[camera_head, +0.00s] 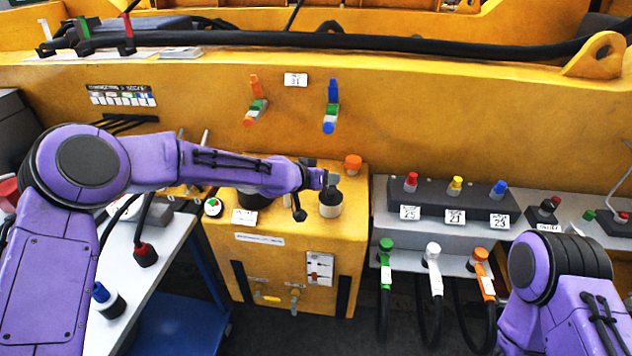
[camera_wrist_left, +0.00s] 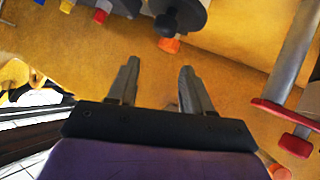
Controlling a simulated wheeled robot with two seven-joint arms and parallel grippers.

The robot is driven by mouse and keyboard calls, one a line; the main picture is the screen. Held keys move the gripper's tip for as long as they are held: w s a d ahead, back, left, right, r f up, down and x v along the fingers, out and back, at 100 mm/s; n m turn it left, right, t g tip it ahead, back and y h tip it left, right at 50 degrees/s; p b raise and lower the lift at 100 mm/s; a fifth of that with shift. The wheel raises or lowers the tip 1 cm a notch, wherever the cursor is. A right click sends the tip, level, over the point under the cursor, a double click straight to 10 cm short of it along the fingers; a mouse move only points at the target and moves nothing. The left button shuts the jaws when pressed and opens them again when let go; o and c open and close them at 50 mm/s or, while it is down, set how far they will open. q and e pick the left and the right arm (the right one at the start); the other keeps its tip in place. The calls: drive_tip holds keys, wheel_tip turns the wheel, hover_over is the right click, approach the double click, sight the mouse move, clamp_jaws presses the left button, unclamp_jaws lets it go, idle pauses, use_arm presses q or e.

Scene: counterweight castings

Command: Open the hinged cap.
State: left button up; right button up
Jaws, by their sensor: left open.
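My left gripper (camera_head: 328,179) reaches in from the left over the yellow box (camera_head: 262,262). In the left wrist view its two grey fingers (camera_wrist_left: 157,66) are apart, with only yellow surface between them. A short dark cylinder with a pale band (camera_head: 330,204) stands on the box top, just below the gripper in the head view; it may bear the hinged cap, but I cannot tell. A grey round part with a black knob (camera_wrist_left: 180,18) shows beyond the fingertips in the wrist view. A second dark round part (camera_head: 254,198) is partly hidden by my arm. My right gripper is out of view.
A grey connector shelf (camera_head: 384,218) is to the right. A white table (camera_head: 150,262) is at left. A yellow wall rises behind.

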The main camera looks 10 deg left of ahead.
use_arm(q)
drive_tip(key=b+v, duration=0.1)
drive_tip(key=v, duration=0.5)
drive_tip(key=shift+f, duration=0.1)
